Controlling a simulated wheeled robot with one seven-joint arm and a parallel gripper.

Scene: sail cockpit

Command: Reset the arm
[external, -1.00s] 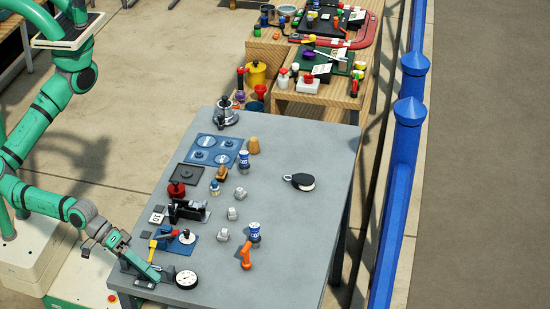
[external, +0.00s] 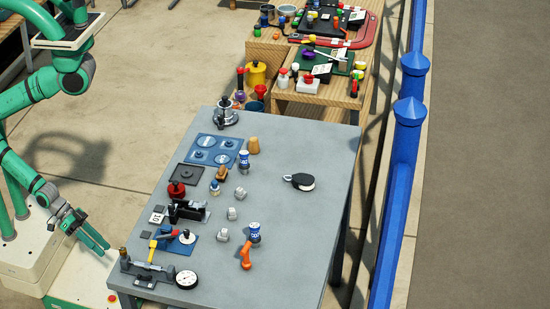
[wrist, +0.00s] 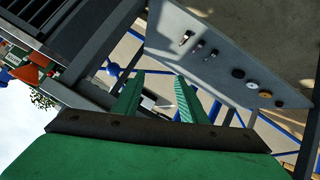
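My green gripper (external: 104,249) is off the left edge of the grey table (external: 300,235) in the external view, with its fingers pointing down and to the right. It is clear of everything on the table. In the wrist view its two green fingers (wrist: 156,85) stand apart with nothing held between them. My arm is folded back above my base at the left of the external view.
The nearest table corner holds a dark metal fixture (external: 150,272) and a round white dial gauge (external: 187,280). An orange-handled item (external: 246,257) and a blue-and-white can (external: 254,233) stand to the right. The table's right half is mostly clear.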

